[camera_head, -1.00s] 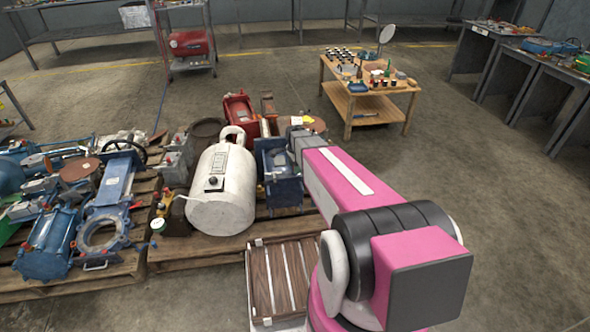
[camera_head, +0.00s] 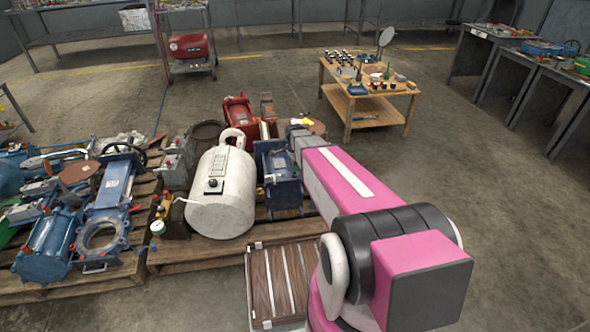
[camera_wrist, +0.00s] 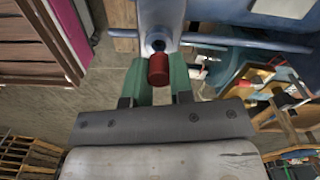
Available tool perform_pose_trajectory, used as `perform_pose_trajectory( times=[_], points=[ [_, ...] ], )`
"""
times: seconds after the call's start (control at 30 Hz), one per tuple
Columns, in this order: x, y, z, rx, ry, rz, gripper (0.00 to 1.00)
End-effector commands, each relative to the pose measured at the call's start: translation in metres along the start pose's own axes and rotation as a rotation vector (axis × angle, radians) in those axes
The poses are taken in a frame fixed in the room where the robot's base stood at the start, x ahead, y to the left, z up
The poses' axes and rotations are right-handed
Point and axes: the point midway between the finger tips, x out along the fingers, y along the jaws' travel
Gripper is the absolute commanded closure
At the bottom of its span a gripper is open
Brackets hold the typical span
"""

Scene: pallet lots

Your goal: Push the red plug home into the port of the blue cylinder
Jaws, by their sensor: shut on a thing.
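The red plug (camera_wrist: 158,70) is between the green fingers of my gripper (camera_wrist: 158,82) in the wrist view, and the gripper is shut on it. The blue cylinder (camera_wrist: 162,14) lies just beyond, with its dark round port (camera_wrist: 158,43) directly past the plug's far end. The plug lines up closely with the port. Whether its tip touches the port or stands a little short of it, I cannot tell. In the head view, my arm reaches toward a blue cylinder unit (camera_head: 283,188) on the pallet. My gripper and the plug are hidden there.
A white tank (camera_head: 222,195) stands left of the blue unit on the pallet. Red machinery (camera_head: 238,117) is behind. A brown slatted crate (camera_head: 280,282) lies in front. Blue rods (camera_wrist: 205,40) flank the port. A wooden table (camera_head: 368,100) stands behind; the floor right is clear.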

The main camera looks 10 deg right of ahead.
Motion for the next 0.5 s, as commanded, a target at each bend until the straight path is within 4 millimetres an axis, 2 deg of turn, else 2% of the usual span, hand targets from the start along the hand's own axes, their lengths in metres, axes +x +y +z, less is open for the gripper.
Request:
perform_pose_trajectory(
  times=[0.1, 0.3, 0.5],
  points=[
    [-0.023, 0.002, 0.0, 0.0, 0.0, -0.001, 1.0],
    [-0.05, 0.02, 0.047, -0.004, 0.0, 0.0, 1.0],
    [-0.072, 0.031, 0.083, -0.003, 0.0, 0.0, 1.0]
  ],
)
